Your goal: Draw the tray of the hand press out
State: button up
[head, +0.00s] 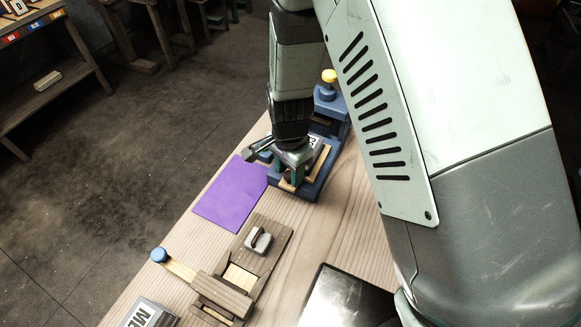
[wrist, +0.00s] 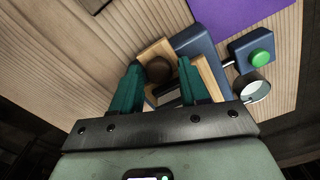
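The hand press (head: 327,103) is a blue frame with a yellow knob on top, standing at the far part of the wooden bench. Its light wooden tray (head: 286,185) shows low at the press's near end, partly hidden by my gripper (head: 291,166). In the wrist view the tray (wrist: 154,48) carries a round brown knob (wrist: 158,70). My gripper's teal fingers (wrist: 160,72) stand on either side of this knob, with a small gap seeming to show on each side. The blue press frame (wrist: 197,42) lies just right of the fingers.
A purple mat (head: 231,196) lies left of the press. A wooden device (head: 262,265) with a blue-knobbed lever (head: 159,255) stands nearer, beside a lettered box (head: 148,313). A dark panel (head: 340,299) lies front right. A blue box with a green button (wrist: 262,59) is close by the press.

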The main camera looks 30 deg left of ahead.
jog(key=shift+o, duration=0.9)
notch_tip(320, 180, up, 11)
jog(key=shift+f, duration=0.1)
